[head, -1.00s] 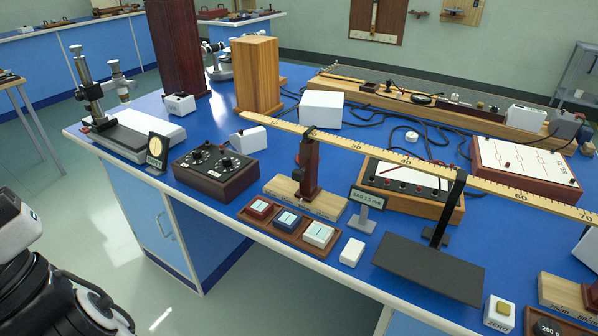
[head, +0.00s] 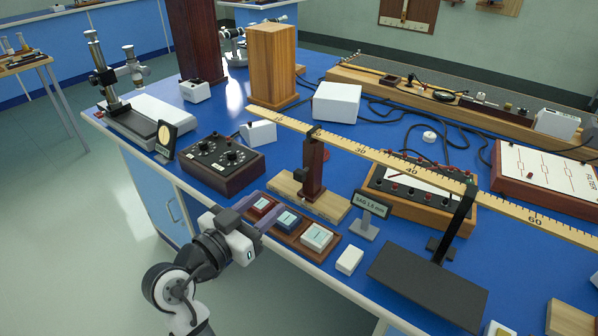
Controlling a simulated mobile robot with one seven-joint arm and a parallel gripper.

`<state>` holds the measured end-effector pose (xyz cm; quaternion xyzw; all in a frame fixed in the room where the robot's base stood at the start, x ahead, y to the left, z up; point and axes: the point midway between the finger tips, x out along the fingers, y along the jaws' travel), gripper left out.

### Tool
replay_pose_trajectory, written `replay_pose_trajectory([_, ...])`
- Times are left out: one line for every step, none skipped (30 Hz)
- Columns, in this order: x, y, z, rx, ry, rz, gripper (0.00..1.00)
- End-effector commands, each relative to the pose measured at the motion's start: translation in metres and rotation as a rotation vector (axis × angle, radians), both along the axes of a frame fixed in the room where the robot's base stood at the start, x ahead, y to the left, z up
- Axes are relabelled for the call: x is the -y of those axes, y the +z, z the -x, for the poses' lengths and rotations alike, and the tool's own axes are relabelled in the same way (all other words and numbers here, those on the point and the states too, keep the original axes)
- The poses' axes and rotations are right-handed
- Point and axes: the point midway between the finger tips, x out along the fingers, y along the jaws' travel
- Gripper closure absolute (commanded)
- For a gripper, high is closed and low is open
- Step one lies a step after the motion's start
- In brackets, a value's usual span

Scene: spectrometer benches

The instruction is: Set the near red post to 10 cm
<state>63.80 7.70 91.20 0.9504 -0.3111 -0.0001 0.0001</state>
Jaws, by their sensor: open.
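A dark red post (head: 314,165) stands upright on a pale wooden base (head: 322,198) and meets the long wooden scale beam (head: 385,160) from below. It stands left of the beam's 30 mark; I cannot read its exact setting. A small sign (head: 373,204) beside it reads "SAG 1.5 mm". My gripper (head: 250,214) is open at the bench's front edge, near the left end of the block tray. It is left of and nearer than the post, apart from it. Its fingertips are hard to make out.
The block tray (head: 264,226) and a white block (head: 349,260) lie along the front edge. A dark dial box (head: 220,163) stands left of the post. A tall wooden block (head: 272,65) stands behind.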

Motion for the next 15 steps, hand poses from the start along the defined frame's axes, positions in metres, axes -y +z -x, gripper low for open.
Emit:
replay_pose_trajectory([0.006, 0.002, -0.007, -0.001, -0.005, 0.000, 0.56])
replay_pose_trajectory([0.010, 0.002, -0.012, -0.001, -0.005, 0.000, 0.56])
replay_pose_trajectory([0.015, 0.002, -0.019, -0.001, -0.005, 0.000, 0.56])
replay_pose_trajectory([0.019, 0.003, -0.024, -0.001, -0.004, 0.000, 0.56])
replay_pose_trajectory([0.023, 0.003, -0.029, -0.001, -0.004, 0.000, 0.56])
replay_pose_trajectory([0.028, 0.003, -0.037, -0.001, -0.003, 0.000, 0.56])
replay_pose_trajectory([0.031, 0.003, -0.042, -0.001, -0.003, 0.002, 0.56])
replay_pose_trajectory([0.035, 0.003, -0.047, -0.001, -0.003, 0.001, 0.56])
replay_pose_trajectory([0.041, 0.003, -0.054, -0.001, -0.003, 0.000, 0.56])
replay_pose_trajectory([0.044, 0.003, -0.059, -0.001, -0.001, 0.000, 0.56])
replay_pose_trajectory([0.047, 0.003, -0.064, -0.001, -0.001, 0.001, 0.56])
replay_pose_trajectory([0.051, 0.003, -0.070, -0.001, -0.001, 0.001, 0.56])
replay_pose_trajectory([0.054, 0.003, -0.074, 0.000, 0.000, 0.000, 0.56])
replay_pose_trajectory([0.057, 0.003, -0.078, -0.001, 0.000, -0.001, 0.56])
replay_pose_trajectory([0.060, 0.002, -0.082, 0.000, 0.001, 0.000, 0.56])
